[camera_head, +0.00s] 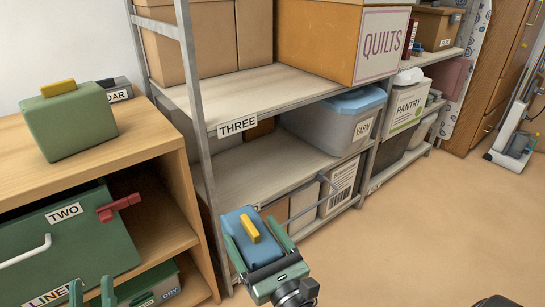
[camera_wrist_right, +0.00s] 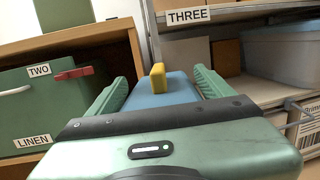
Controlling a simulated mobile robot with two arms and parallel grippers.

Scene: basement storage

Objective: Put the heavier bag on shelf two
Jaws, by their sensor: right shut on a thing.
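A green bag (camera_head: 68,120) with a yellow handle stands on top of the wooden cabinet (camera_head: 165,140) at the left. Its lower part shows at the top of the right wrist view (camera_wrist_right: 64,12). A blue bag (camera_head: 240,226) with a yellow handle is between the fingers of my right gripper (camera_head: 252,224), which is shut on it, in front of the metal rack. The TWO label (camera_head: 66,214) is on a green box front (camera_head: 60,245) inside the cabinet. My left gripper (camera_head: 91,293) shows only its fingertips at the bottom left, apart with nothing visible between them.
The metal rack (camera_head: 187,70) carries a THREE label (camera_head: 237,125), with an open stretch of board below it. A red latch (camera_head: 119,207) and a white handle (camera_head: 28,252) stick out from the green box. Open floor (camera_head: 410,230) lies to the right.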

